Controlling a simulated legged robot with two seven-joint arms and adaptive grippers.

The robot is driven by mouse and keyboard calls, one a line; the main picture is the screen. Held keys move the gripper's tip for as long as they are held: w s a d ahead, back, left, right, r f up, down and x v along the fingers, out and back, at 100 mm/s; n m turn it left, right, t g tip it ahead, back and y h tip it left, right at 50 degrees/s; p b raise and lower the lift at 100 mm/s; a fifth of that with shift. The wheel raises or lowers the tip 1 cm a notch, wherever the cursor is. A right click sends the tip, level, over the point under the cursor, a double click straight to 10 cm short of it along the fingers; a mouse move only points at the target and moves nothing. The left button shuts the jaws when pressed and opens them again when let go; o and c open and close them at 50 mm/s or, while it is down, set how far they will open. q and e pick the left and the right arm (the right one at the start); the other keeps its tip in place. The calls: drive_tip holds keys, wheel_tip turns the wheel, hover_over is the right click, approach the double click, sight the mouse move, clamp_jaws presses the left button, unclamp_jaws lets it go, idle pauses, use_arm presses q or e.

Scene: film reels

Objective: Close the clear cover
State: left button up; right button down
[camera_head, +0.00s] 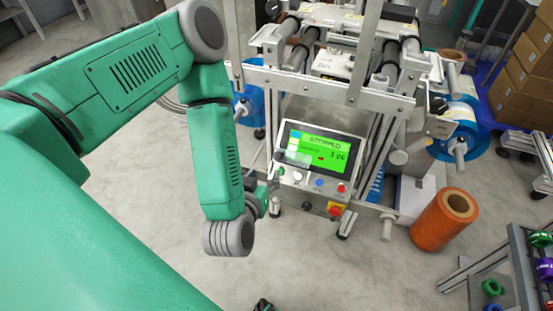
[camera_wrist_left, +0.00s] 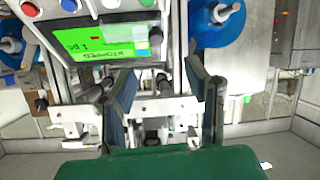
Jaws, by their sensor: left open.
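The clear cover (camera_head: 293,157) is a small see-through flap on the grey control panel (camera_head: 345,190). It stands raised over the lower left of the green-lit screen (camera_head: 330,143), above a white button (camera_head: 297,176). My left gripper (camera_head: 272,191) is just left of the panel's button row, partly hidden by my wrist. In the left wrist view, its two dark fingers (camera_wrist_left: 165,95) are spread apart with nothing held between them. The screen (camera_wrist_left: 100,42) appears upside down there, beyond the fingers. I cannot make out the cover clearly in that view. My right gripper is not seen.
The panel is mounted on a metal machine frame (camera_head: 330,80) with rollers. Blue reels (camera_head: 462,128) sit at its sides. An orange roll (camera_head: 444,220) stands on the floor to the right. A rack (camera_head: 520,265) with small spools is at lower right. Floor left of the panel is clear.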

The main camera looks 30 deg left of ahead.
sight(277, 157)
use_arm(q)
drive_tip(key=b+x, duration=0.1)
drive_tip(key=x, duration=0.6)
drive_tip(key=d+b+x, duration=0.1)
drive_tip(key=x, duration=0.3)
drive_tip(key=shift+w+b, duration=0.15)
drive_tip(key=shift+b, duration=0.15)
drive_tip(key=shift+w+a+f, duration=0.25)
drive_tip(key=shift+w+a, duration=0.2)
drive_tip(key=shift+a, duration=0.25)
drive_tip(key=shift+d, duration=0.35)
clamp_jaws()
